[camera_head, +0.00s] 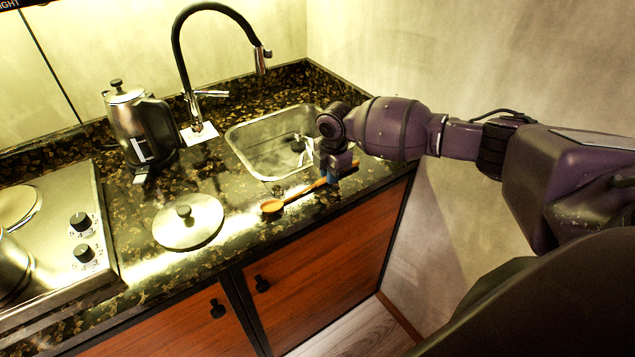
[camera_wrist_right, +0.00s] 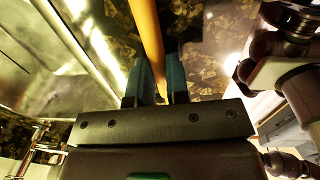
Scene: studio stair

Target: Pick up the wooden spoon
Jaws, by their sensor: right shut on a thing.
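The wooden spoon (camera_head: 297,194) lies along the front strip of the dark stone counter, in front of the sink. Its bowl points left, toward the pot lid. My right gripper (camera_head: 331,177) is at the handle end of the spoon, low over the counter. In the right wrist view the spoon's handle (camera_wrist_right: 148,40) runs between the two teal fingers of my right gripper (camera_wrist_right: 153,85), which is shut on it. I cannot tell whether the spoon is clear of the counter. My left gripper is not in view.
The sink (camera_head: 262,165) with a black tap (camera_head: 176,45) is just behind the spoon. A metal lid (camera_head: 188,222) lies to the left, and a kettle (camera_head: 127,125) stands behind it. A hob (camera_head: 72,195) is at far left. A wall rises to the right of the counter.

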